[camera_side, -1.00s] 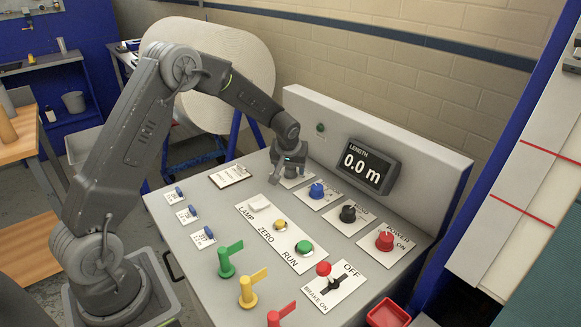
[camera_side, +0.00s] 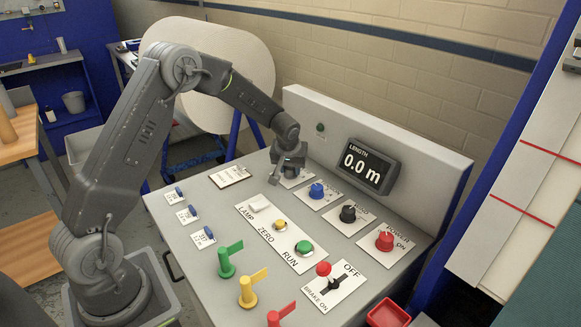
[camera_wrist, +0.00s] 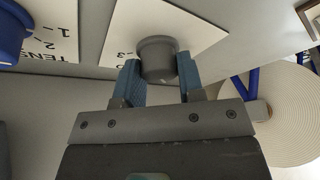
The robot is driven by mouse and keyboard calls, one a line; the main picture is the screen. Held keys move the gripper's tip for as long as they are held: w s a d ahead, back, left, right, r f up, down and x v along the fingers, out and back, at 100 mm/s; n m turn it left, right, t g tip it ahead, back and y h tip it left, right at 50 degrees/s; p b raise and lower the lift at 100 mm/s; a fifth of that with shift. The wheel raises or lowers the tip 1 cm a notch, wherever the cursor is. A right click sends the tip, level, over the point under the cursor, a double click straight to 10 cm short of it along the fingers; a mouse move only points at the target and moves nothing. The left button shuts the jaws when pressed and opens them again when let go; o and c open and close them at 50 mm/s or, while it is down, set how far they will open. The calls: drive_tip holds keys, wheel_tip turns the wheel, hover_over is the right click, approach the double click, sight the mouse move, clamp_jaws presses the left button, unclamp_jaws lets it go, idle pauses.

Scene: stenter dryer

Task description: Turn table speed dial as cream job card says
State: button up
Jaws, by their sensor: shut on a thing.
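My gripper (camera_side: 284,172) points down at the far left end of the dial row, near the upright back panel. In the wrist view its two blue-padded fingers (camera_wrist: 158,84) are shut on a grey round dial (camera_wrist: 157,56), one on each side. The dial sits on a white plate (camera_wrist: 190,22) with scale marks; a "3" shows, and the rest of the lettering is cut off or hidden. In the side view my gripper hides the dial. A cream card (camera_side: 231,175) lies flat on the console to the left; its writing is too small to read.
A blue dial (camera_side: 317,190), labelled "TENS…" in the wrist view, stands beside mine. A black dial (camera_side: 348,213) and red power knob (camera_side: 385,240) follow. The length display (camera_side: 362,165) reads 0.0 m. Buttons and coloured flag levers (camera_side: 247,290) stand nearer the front.

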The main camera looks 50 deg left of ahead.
drive_tip(key=shift+m, duration=0.3)
drive_tip(key=m+h, duration=0.1)
drive_tip(key=m, duration=0.3)
drive_tip(key=shift+s+t+h, duration=0.1)
drive_tip(key=shift+t+h, duration=0.3)
drive_tip(key=shift+a+m+h, duration=0.1)
drive_tip(key=shift+m+h, duration=0.7)
drive_tip(key=shift+m, duration=1.7)
drive_tip(key=shift+f, duration=0.1)
drive_tip(key=o, duration=0.9)
